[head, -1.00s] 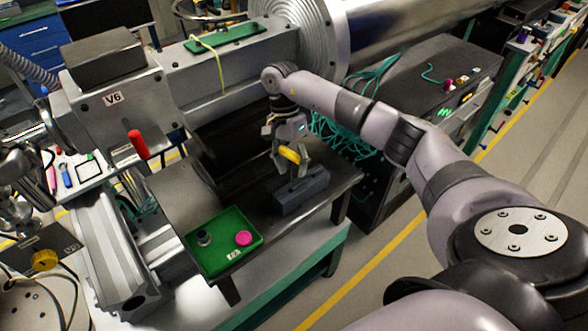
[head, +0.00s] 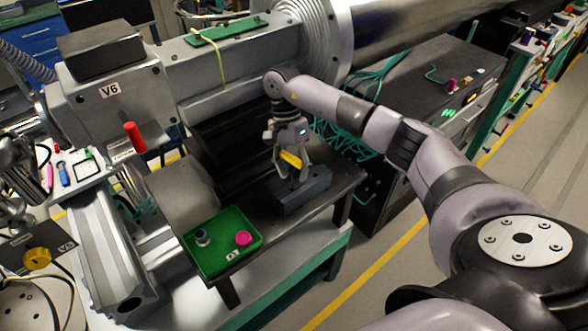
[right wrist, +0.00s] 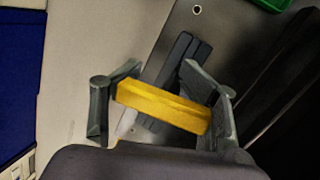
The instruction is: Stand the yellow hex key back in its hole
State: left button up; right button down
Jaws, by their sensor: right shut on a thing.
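The yellow hex key (head: 290,160) is between the fingers of my right gripper (head: 291,170), which is shut on it. In the right wrist view the key (right wrist: 162,106) is a thick yellow bar spanning the two fingers of the gripper (right wrist: 160,100). The dark grey holder block (head: 303,192) sits on the dark bench directly below the gripper. It also shows in the right wrist view (right wrist: 183,58), partly hidden behind the key. Its holes cannot be made out. The key's lower end is not clearly visible. My left gripper is not in view.
A green tray (head: 222,256) with a magenta knob (head: 243,238) and a small dark round part (head: 203,237) lies left of the block. The large V6 machine (head: 110,90) stands behind. Teal cables (head: 345,140) hang to the right of the bench.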

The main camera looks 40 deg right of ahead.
jog(key=shift+f+b, duration=1.55)
jog(key=shift+f, duration=0.25)
jog(key=c, duration=0.5)
grip_release()
jog(key=shift+r, duration=0.1)
jog(key=v, duration=1.2)
